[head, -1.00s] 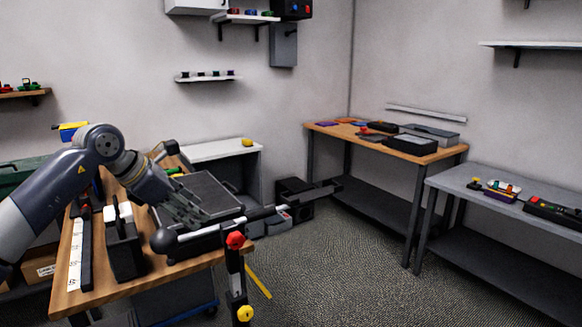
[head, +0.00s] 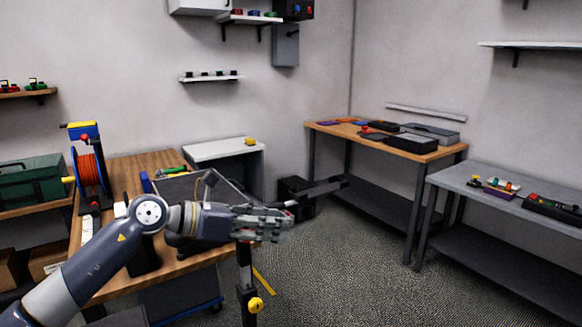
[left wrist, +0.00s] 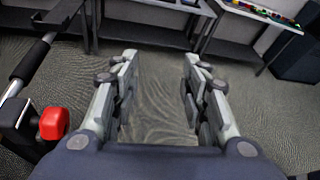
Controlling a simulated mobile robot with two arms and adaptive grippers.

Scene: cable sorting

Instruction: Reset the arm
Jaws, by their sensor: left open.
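My left arm comes in from the lower left in the head view. My left gripper (head: 283,222) is held out level past the right edge of the wooden workbench (head: 150,163). In the left wrist view its two fingers (left wrist: 160,95) are spread apart, with nothing between them but carpet floor beyond. My right gripper is not in view.
A red knob (left wrist: 54,123) on a black bar is close to the left finger. A wooden table (head: 440,153) and a grey table (head: 445,180) stand right. Carpet between is clear.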

